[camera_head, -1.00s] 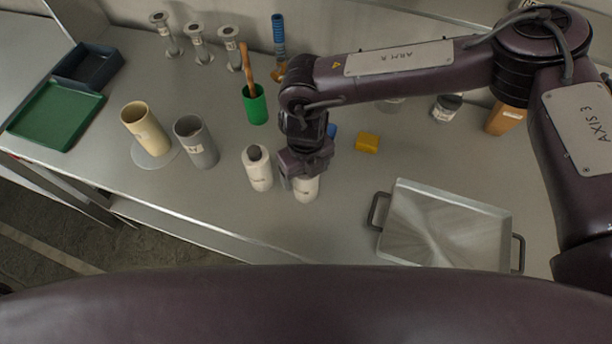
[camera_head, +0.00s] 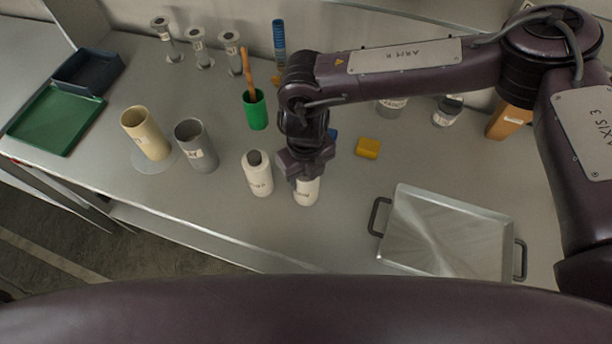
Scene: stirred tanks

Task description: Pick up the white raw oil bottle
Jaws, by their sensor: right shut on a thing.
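Two white bottles stand on the grey bench near its front edge. The left white bottle (camera_head: 258,177) has a dark grey cap and a small label, and stands free. The right white bottle (camera_head: 306,192) is under my right gripper (camera_head: 306,178), which hides its top. My right gripper points down and is shut on this right bottle. The labels are too small to read, so I cannot tell which bottle is the raw oil one. My left gripper is not in view.
A beige cup (camera_head: 147,134) and a grey cup (camera_head: 196,146) stand left of the bottles. A green holder (camera_head: 255,112) is behind them. A metal tray (camera_head: 450,232) with handles lies right. A yellow block (camera_head: 368,148) lies between. Green (camera_head: 52,122) and dark blue (camera_head: 88,68) trays are far left.

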